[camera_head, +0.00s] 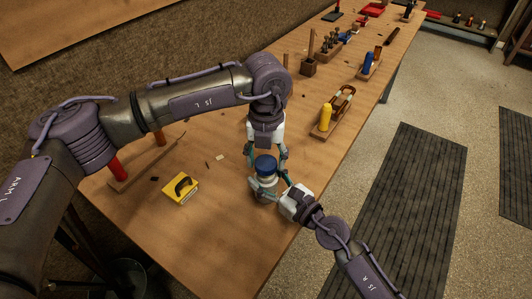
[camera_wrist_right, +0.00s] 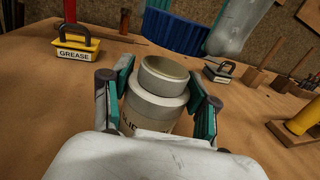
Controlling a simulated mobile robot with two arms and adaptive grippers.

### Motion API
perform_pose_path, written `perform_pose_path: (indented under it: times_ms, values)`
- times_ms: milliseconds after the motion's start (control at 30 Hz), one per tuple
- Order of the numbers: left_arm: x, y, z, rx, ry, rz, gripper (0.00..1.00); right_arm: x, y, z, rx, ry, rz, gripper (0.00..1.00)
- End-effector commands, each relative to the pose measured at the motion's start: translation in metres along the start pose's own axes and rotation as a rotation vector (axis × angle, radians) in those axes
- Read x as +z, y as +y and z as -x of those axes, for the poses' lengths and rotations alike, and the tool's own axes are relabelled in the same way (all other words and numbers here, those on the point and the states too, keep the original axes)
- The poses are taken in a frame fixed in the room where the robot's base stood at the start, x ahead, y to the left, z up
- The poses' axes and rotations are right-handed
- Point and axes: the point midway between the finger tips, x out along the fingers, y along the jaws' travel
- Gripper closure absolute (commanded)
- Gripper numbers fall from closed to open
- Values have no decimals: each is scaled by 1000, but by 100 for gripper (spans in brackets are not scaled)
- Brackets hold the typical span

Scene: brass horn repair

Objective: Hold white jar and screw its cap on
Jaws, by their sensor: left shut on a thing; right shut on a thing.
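The white jar (camera_head: 266,181) stands upright near the table's front edge. In the right wrist view the jar (camera_wrist_right: 157,103) shows its open, bare neck, and its lettering is partly hidden. My right gripper (camera_wrist_right: 160,98) is shut on the jar, one finger on each side; it also shows in the head view (camera_head: 268,186). The blue ribbed cap (camera_wrist_right: 173,33) is apart from the jar, above and beyond its mouth. My left gripper (camera_head: 267,155) is shut on the cap from above; in the head view the cap (camera_head: 265,162) covers the jar's mouth.
A yellow box with a black handle (camera_head: 180,190) lies to the left. A wooden holder with a yellow bottle (camera_head: 326,118) stands to the right. Racks and tools line the table (camera_head: 225,240) farther back. The wood around the jar is mostly clear.

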Motion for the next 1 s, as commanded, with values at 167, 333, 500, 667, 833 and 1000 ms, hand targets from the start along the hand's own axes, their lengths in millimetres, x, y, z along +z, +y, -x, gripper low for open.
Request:
perform_pose_path:
  times_ms: [167, 333, 500, 667, 833, 1000]
  values:
    - [0, 0, -2, 0, -2, 0, 53, 0, 0, 0, 0, 1, 0, 100]
    - [0, 0, -2, 0, -2, 0, 53, 0, 0, 0, 0, 1, 0, 100]
    - [0, 0, -2, 0, -2, 0, 53, 0, 0, 0, 0, 1, 0, 100]
    - [0, 0, -8, 0, -1, 0, 53, 0, 0, 0, 0, 1, 0, 100]
    - [0, 0, -18, -1, -1, -1, 53, 0, 0, 0, 0, 1, 0, 100]
    - [0, -1, -20, -1, -2, -2, 53, 0, 0, 0, 0, 1, 0, 100]
